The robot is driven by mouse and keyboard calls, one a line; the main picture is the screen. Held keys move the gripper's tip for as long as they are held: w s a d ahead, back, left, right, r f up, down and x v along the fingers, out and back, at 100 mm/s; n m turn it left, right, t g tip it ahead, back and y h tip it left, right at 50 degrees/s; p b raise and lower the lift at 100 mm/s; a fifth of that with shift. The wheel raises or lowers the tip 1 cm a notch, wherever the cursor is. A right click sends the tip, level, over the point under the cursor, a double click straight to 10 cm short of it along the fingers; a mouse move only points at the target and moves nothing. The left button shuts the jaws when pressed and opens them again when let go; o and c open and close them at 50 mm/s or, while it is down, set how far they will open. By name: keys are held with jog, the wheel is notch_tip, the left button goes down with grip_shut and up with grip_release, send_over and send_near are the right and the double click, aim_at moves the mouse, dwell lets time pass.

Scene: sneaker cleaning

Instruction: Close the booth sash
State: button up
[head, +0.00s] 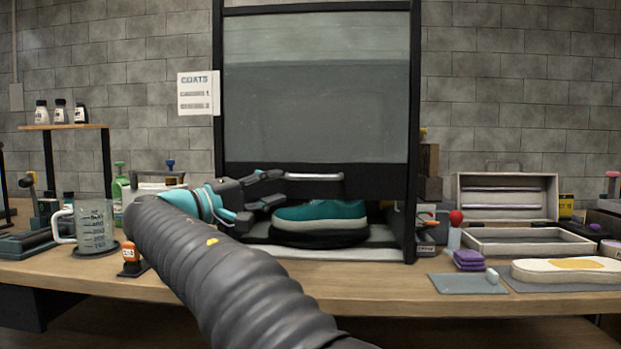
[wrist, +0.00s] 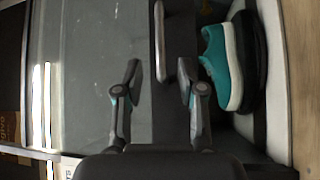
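The booth sash (head: 318,110) is a clear panel with a black bottom rail, partly lowered in the black booth frame (head: 413,130). An opening remains below the rail. A pale bar handle (head: 315,177) runs along the rail; it also shows in the wrist view (wrist: 159,42). My gripper (head: 276,188) is at the left end of the handle, in front of the rail. Whether a finger touches the rail I cannot tell.
A teal sneaker (head: 320,216) sits on a dark round stand (head: 318,239) inside the booth, under the sash. A measuring jug (head: 95,228) and small orange bottle (head: 129,257) stand left. An open case (head: 525,243), purple sponges (head: 468,260) and a sole (head: 570,271) lie right.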

aim_at(308, 178)
jog(key=x, duration=1)
jog(key=shift+f, duration=0.15)
grip_shut()
